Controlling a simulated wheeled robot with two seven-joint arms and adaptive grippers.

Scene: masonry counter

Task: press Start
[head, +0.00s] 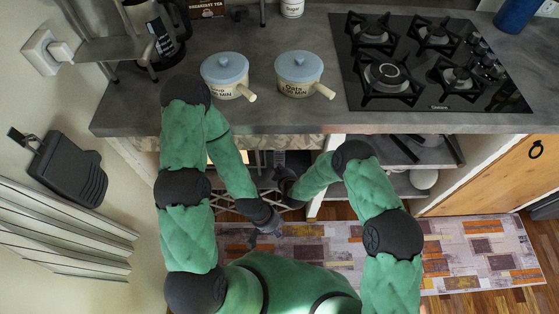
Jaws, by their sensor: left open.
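A dark appliance front (252,158), possibly a microwave, shows in the opening under the counter, partly hidden by my arms. A narrow panel with small marks (279,158) is on its right part. The marks are too small to read, so I cannot make out a Start button. My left gripper (270,226) is open and empty, low in front of the counter and below the appliance in the picture. My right gripper (284,186) is just below the panel in the picture. Its fingers are dark and small, and I cannot tell whether it touches anything.
Two blue-lidded pots (225,70) (299,68) stand on the counter (270,118), handles toward its front edge. A gas hob (430,62) is at right. A dark kettle or coffee pot (158,30) stands at left. Open shelves (410,185) are right of the appliance. A patterned rug (480,250) covers the floor.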

